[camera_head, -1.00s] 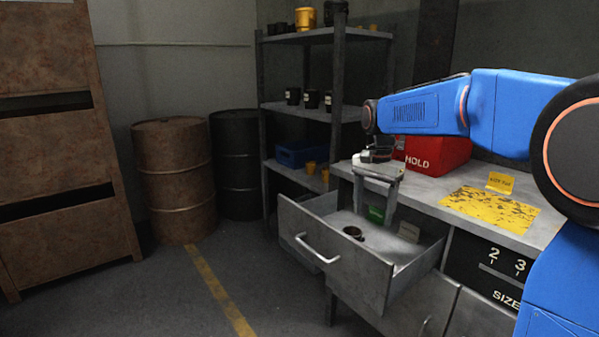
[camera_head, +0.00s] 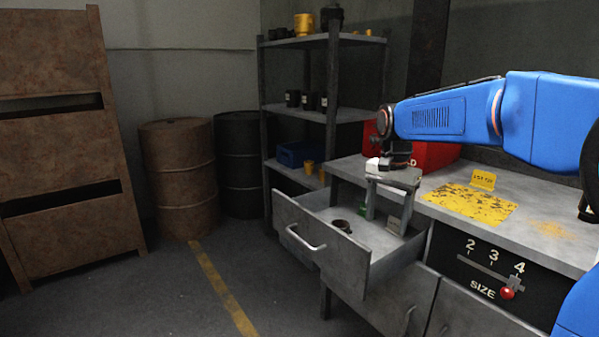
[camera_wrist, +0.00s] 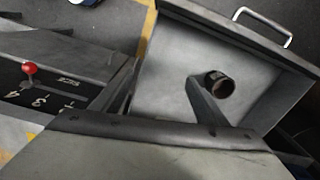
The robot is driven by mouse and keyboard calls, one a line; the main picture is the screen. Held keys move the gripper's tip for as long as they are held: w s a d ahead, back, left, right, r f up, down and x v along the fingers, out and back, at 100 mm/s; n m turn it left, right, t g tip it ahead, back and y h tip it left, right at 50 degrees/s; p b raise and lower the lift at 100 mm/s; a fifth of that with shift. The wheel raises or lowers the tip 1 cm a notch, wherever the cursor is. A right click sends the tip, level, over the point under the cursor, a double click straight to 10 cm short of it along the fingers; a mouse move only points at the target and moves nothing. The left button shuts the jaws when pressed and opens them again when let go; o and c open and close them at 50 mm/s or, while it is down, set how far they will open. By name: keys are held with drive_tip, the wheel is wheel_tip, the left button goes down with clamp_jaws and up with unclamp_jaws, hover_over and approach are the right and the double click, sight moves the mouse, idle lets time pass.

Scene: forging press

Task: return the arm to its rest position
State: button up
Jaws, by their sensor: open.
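My blue arm reaches in from the right in the head view. My gripper (camera_head: 389,214) points down over the open grey drawer (camera_head: 318,247), its two fingers spread apart with nothing seen between them. A dark round ring or cup (camera_head: 342,227) lies on the drawer floor, left of the fingers. In the wrist view it shows (camera_wrist: 219,84) near a fingertip; I cannot tell whether they touch. A small green thing (camera_head: 362,208) sits farther back in the drawer, partly hidden by a finger.
The workbench (camera_head: 549,255) has a yellow worn patch (camera_head: 468,202), a yellow sign (camera_head: 483,179), a red box (camera_head: 432,155) partly behind my arm, and a SIZE slider with a red knob (camera_head: 507,293). A shelf (camera_head: 330,115) and drums (camera_head: 180,178) stand behind.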

drive_tip(key=s+d+f+n+t, duration=0.1)
drive_tip(key=s+d+n, duration=0.1)
drive_tip(key=s, duration=0.6)
drive_tip(key=s+d+n+t, duration=0.1)
drive_tip(key=s+d+n, duration=0.1)
drive_tip(key=s, duration=0.6)
drive_tip(key=s+d+f+n+t, duration=0.1)
drive_tip(key=s+f+n, duration=0.1)
drive_tip(key=s+f, duration=0.2)
drive_tip(key=s+d+f+n+t, duration=0.1)
drive_tip(key=s+f, duration=0.3)
drive_tip(key=s, duration=0.7)
drive_tip(key=shift+f+n, duration=0.4)
drive_tip(key=shift+n, duration=0.4)
drive_tip(key=shift+s, duration=0.1)
drive_tip(key=shift+c, duration=0.3)
